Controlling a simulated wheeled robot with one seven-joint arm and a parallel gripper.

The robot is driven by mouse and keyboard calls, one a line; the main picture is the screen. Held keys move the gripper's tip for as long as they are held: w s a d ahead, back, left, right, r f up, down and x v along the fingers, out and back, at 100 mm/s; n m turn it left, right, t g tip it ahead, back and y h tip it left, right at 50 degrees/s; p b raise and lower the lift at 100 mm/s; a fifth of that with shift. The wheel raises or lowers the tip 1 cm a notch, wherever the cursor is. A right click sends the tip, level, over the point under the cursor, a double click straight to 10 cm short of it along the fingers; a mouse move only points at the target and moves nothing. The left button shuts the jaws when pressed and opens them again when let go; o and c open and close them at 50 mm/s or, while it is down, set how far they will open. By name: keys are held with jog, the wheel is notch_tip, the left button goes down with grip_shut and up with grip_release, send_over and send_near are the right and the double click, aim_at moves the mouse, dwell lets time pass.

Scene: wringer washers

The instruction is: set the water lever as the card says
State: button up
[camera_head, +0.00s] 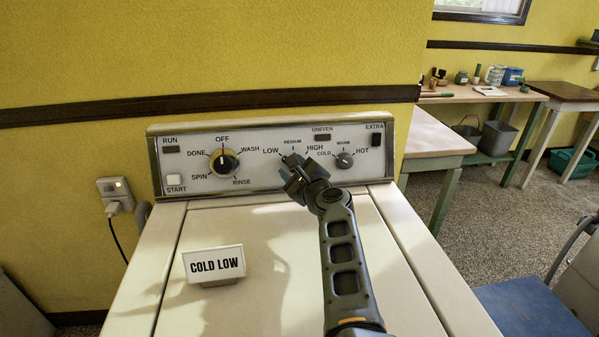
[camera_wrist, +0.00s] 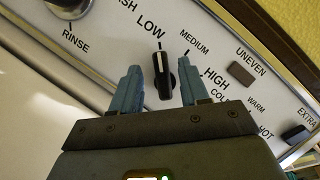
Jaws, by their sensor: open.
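The card (camera_head: 215,264) stands on the washer's white top and reads "COLD LOW". The water lever (camera_wrist: 164,82) is a small black handle with a white line, on the panel among LOW, MEDIUM and HIGH. In the wrist view its white line points at the LOW mark. My gripper (camera_head: 297,176) is at the panel in front of the lever and hides much of it in the head view. In the wrist view my gripper (camera_wrist: 160,70) is open, one blue finger on each side of the lever, with gaps; contact does not show.
The control panel (camera_head: 260,184) also carries the cycle dial (camera_head: 224,162), temperature knob (camera_head: 345,160), START button (camera_head: 175,180) and EXTRA switch (camera_head: 376,140). A white-topped table (camera_head: 436,136) stands at right behind the washer. The washer top around the card is clear.

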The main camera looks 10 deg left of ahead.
jog(key=v, duration=0.6)
jog(key=shift+p, duration=0.35)
jog(key=shift+s+d, duration=0.1)
jog(key=shift+s, duration=0.05)
